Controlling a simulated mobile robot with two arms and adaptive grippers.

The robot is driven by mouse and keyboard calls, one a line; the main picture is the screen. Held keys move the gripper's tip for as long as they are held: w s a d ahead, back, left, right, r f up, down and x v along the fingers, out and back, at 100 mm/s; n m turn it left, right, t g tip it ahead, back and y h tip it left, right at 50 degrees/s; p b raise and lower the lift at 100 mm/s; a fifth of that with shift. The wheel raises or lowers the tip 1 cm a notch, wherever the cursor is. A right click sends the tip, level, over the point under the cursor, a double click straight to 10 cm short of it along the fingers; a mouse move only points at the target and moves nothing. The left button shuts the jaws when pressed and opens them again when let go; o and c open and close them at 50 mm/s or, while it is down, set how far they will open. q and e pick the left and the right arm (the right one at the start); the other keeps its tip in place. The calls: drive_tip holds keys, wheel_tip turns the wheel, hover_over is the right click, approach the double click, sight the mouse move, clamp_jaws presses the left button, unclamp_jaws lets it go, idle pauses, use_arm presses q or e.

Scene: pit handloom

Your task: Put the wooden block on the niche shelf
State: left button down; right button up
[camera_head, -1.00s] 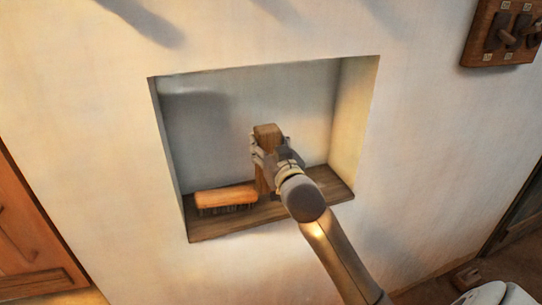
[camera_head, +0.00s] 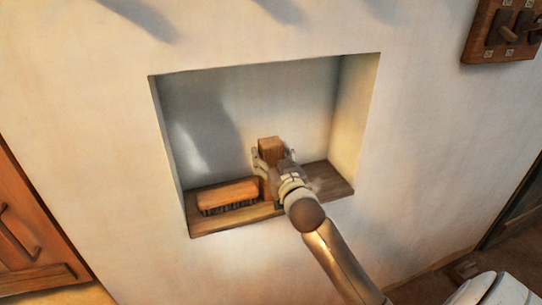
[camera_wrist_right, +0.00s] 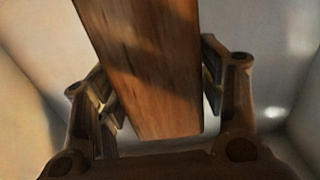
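The wooden block (camera_head: 270,150) stands upright in the wall niche, to the right of the brush. Its lower part is largely hidden by my gripper, but it appears to rest on the niche shelf (camera_head: 325,180). My right gripper (camera_head: 274,158) reaches in from the front with a finger on each side of the block. In the right wrist view the block (camera_wrist_right: 150,65) lies between the fingers (camera_wrist_right: 160,88), with narrow gaps beside the pads, so the gripper looks open around it. My left gripper is not in view.
A brush (camera_head: 228,194) with an orange-brown back lies on the left of the shelf. The niche side walls stand left and right. Free shelf shows to the right of the gripper. A wooden switch panel (camera_head: 503,30) hangs at upper right.

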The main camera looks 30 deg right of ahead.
drive_tip(key=shift+o, duration=0.4)
drive_tip(key=shift+r, duration=0.1)
drive_tip(key=shift+s, duration=0.3)
drive_tip(key=b+v, duration=0.3)
drive_tip(key=v, duration=0.8)
drive_tip(key=shift+s, duration=0.2)
